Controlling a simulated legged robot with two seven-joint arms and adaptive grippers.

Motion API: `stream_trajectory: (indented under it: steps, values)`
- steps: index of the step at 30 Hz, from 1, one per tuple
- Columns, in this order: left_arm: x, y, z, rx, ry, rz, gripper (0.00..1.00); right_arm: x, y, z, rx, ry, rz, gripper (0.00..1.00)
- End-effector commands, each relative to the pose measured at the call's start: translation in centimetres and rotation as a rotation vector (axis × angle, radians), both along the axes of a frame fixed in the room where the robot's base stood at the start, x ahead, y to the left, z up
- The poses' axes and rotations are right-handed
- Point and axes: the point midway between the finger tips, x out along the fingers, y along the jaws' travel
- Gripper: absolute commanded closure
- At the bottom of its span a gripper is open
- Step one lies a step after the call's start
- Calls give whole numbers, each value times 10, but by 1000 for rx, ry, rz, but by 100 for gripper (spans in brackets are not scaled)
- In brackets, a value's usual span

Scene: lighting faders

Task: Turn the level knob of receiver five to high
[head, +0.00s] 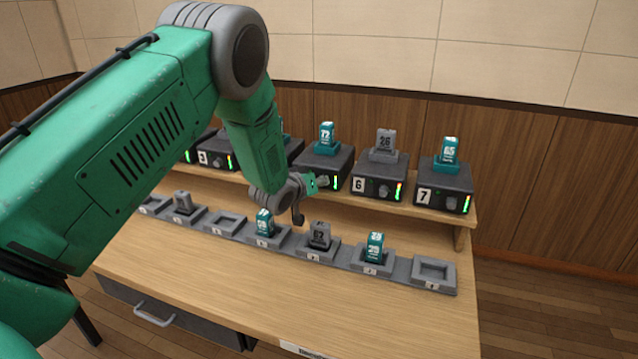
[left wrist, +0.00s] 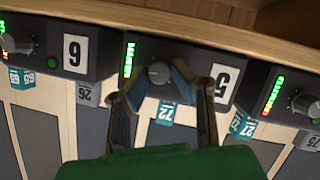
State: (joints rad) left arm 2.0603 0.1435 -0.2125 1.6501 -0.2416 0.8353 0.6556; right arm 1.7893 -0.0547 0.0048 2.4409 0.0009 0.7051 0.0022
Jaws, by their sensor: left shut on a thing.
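Receiver five (head: 325,160) is a dark box on the shelf with a teal tag marked 72 on top. In the left wrist view, which is upside down, its "5" label (left wrist: 225,85) sits to the right of its round grey level knob (left wrist: 159,72). Its level bar (left wrist: 128,60) is lit mostly green. My left gripper (left wrist: 160,76) is shut on this knob, with a finger on either side. In the head view the left gripper (head: 315,184) is at the receiver's front, and my own arm hides the "5" label. My right gripper is not in view.
Receivers six (head: 380,178) and seven (head: 444,186) stand to the right, and others to the left are partly hidden by my arm. A grey charging strip (head: 400,270) with several tagged packs lies below on the desk (head: 230,295). The front of the desk is clear.

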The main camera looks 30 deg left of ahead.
Motion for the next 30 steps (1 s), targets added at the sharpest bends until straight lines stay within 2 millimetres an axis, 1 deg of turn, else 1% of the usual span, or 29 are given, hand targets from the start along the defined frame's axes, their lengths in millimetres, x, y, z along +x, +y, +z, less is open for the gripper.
stream_trajectory:
  steps: [19, 20, 21, 22, 30]
  values:
    - [-1, -2, -4, -2, 7, -3, 100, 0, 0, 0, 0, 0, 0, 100]
    - [-1, -2, -4, -3, 7, -3, 77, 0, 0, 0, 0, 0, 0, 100]
    - [-1, -2, -4, -3, 7, -3, 63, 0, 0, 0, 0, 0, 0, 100]
    - [-1, -2, -3, -3, 7, -4, 60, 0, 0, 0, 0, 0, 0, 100]
    - [-2, -2, -1, -1, 3, -3, 60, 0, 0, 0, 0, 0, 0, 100]
